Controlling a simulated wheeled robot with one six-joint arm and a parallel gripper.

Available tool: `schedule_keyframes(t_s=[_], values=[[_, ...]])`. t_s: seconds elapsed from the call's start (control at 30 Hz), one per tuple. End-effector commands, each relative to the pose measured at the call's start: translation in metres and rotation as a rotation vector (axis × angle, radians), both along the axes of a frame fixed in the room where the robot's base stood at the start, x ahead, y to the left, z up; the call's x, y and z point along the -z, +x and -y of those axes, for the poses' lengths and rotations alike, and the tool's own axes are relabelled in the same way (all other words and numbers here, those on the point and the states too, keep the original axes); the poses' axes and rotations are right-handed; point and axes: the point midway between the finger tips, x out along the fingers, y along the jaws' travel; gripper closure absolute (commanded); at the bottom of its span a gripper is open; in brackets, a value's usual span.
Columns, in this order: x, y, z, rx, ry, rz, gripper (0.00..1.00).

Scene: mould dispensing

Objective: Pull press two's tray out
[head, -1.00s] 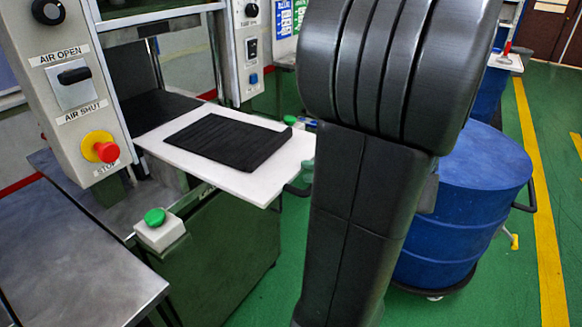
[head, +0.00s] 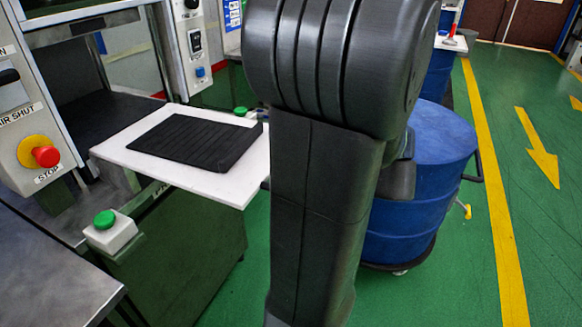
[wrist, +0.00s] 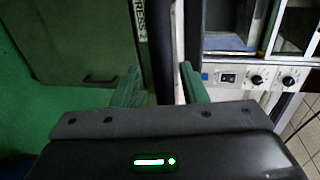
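In the head view a white tray (head: 215,188) sticks out of the front of a press (head: 110,85), with a black ribbed mat-like piece (head: 195,138) lying on it. My dark arm covers the tray's right corner, and most of its handle is hidden. In the wrist view the green fingers of my gripper (wrist: 158,78) stand apart, with nothing seen held between them. A "PRESS 2" label (wrist: 140,20) shows on a green panel ahead of them. The head view does not show my gripper or any press number.
A blue drum (head: 425,170) on a wheeled base stands right of my arm. A green button box (head: 109,231) and a metal table (head: 45,265) are at the lower left. Green floor (head: 490,290) with yellow markings lies open at the right.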

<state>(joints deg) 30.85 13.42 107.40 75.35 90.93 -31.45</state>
Motion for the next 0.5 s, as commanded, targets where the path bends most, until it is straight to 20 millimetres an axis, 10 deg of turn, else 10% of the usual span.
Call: schedule_keyframes(t_s=[0.5], values=[[-0.0042,0.0007,0.0019,0.001,0.0,0.008,0.64]])
